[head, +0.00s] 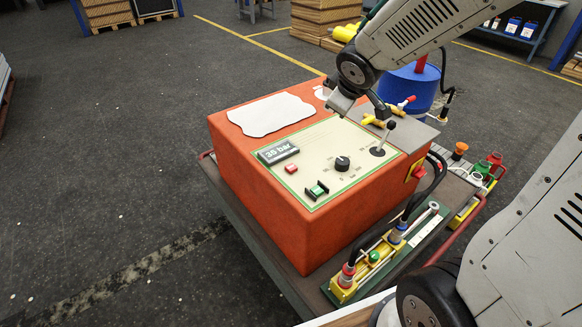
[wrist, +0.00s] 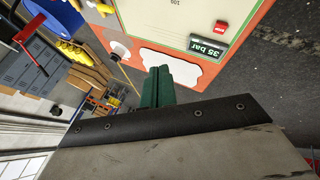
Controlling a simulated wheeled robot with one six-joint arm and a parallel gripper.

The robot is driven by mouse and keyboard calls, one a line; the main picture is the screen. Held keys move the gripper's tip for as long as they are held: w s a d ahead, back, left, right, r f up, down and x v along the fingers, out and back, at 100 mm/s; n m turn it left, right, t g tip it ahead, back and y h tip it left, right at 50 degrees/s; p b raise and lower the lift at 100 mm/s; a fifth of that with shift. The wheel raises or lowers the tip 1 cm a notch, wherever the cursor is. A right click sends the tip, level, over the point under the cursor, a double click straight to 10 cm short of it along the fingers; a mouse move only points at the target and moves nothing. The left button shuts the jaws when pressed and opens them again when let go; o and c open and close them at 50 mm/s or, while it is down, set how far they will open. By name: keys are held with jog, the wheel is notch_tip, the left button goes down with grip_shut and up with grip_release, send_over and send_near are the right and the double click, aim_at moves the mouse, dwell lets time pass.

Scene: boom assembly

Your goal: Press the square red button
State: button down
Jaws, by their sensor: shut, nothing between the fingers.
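The square red button (head: 291,168) sits on the cream panel of an orange box, just below the grey display (head: 278,151). It also shows near the top right of the wrist view (wrist: 221,27), beside the display (wrist: 207,48), which reads 35 bar upside down. My gripper (wrist: 159,70) shows its green fingers shut together and empty, apart from the button, which lies to their upper right in that view. In the head view my wrist is over the back right part of the box; the fingers cannot be made out clearly there.
A hydraulic unit with hoses (head: 375,257) lies at the box's front right. Floor to the left is open.

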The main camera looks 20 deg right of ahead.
jog(key=w+a+f+n+t+y, duration=0.1)
jog(key=w+a+f+n+y, duration=0.25)
jog(key=w+f, duration=0.3)
jog(key=n+y, duration=0.4)
jog(key=n, duration=0.1)
send_over(294, 168)
notch_tip(294, 168, down, 7)
jog(key=shift+s+m, duration=0.1)
jog(key=shift+m, duration=0.15)
jog(key=shift+f, duration=4.4)
jog(key=shift+f, duration=0.15)
jog(key=shift+f, duration=0.25)
jog(key=shift+f, duration=0.5)
jog(key=shift+r, duration=0.95)
